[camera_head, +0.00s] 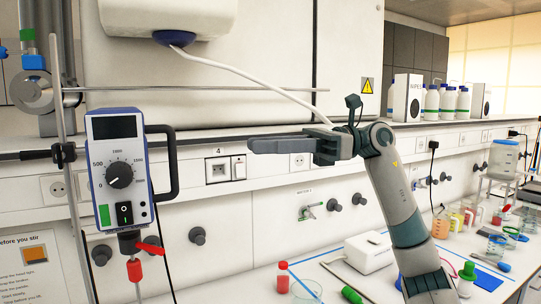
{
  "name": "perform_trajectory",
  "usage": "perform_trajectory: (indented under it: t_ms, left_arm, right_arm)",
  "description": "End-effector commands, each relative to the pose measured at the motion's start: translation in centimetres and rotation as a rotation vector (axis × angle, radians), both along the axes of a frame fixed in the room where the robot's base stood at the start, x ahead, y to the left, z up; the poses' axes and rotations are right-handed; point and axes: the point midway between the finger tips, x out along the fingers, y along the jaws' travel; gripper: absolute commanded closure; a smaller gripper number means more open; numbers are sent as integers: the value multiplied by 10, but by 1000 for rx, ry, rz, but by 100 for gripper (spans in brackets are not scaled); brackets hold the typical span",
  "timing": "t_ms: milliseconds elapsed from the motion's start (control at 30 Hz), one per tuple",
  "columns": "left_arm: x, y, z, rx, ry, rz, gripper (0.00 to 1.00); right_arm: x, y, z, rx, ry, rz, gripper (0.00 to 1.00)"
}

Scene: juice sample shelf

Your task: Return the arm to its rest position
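My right arm rises from the bottom right of the head view, and my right gripper (252,146) is raised in front of the wall, pointing left. Its fingers show side-on as a dark bar, so I cannot tell whether they are open or shut. I see no object hanging from it. My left arm and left gripper are out of view.
A stirrer control box (122,168) on a metal stand is at the left. On the white bench are a red-capped tube (283,279), a white box (368,252), a green-capped bottle (467,279) and several coloured sample containers (445,226). White bottles (432,103) line the shelf.

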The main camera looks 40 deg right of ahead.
Motion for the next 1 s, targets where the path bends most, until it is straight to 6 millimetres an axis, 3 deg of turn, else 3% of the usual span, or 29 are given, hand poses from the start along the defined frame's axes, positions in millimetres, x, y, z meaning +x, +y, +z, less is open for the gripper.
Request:
perform_trajectory:
  t_ms: [733,1000]
  left_arm:
    - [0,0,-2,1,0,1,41]
    - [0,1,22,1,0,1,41]
  right_arm:
    - [-3,-5,1,0,0,0,81]
    - [-3,-5,25,0,0,0,81]
